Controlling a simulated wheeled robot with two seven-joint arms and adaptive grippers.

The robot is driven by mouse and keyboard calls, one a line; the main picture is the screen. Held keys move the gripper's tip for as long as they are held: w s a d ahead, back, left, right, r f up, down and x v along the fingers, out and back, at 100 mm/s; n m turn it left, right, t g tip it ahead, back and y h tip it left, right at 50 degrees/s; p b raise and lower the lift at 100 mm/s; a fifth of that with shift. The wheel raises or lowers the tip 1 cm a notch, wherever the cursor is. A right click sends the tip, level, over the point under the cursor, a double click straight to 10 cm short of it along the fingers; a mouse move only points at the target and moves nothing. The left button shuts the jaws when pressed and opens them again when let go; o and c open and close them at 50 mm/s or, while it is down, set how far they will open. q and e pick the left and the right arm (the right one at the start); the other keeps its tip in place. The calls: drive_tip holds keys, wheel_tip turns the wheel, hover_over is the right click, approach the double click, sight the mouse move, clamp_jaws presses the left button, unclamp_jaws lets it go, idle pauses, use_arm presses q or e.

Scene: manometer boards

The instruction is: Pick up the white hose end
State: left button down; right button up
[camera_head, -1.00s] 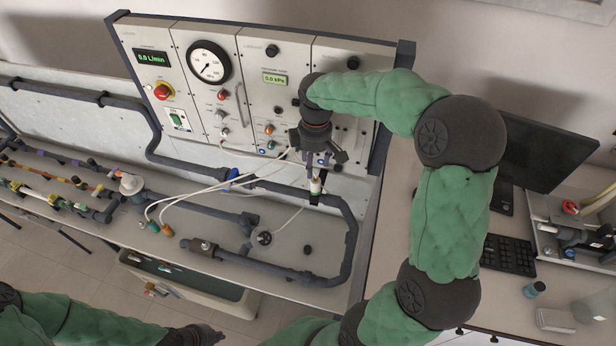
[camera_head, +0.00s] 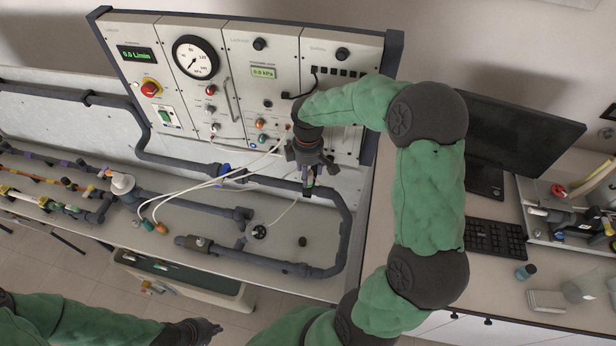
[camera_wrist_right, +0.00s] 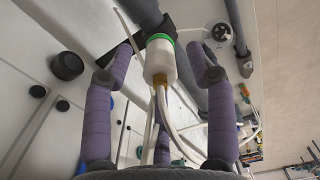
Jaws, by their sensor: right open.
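The white hose end (camera_wrist_right: 160,62) is a white cylinder with a green ring at one end and a tan fitting at the other. In the right wrist view it lies between the spread purple fingers of my right gripper (camera_head: 309,174), with gaps on both sides. The gripper is open and apart from it. A dark holder or pipe is just beyond the green ring. In the head view the gripper mostly hides the hose end, above the dark pipe in front of the panel. My left gripper (camera_head: 204,330) is at the bottom edge; its jaws are unclear.
The instrument panel (camera_head: 288,75) stands behind my right gripper. Dark pipework (camera_head: 345,225) runs around the bench. White hoses (camera_head: 190,186) cross it to a green end (camera_head: 148,226) and an orange end (camera_head: 161,228). A monitor (camera_head: 520,140) and keyboard (camera_head: 495,237) are at the right.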

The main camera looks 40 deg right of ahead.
drive_tip(key=shift+f, duration=0.45)
clamp_jaws()
drive_tip(key=shift+r, duration=0.1)
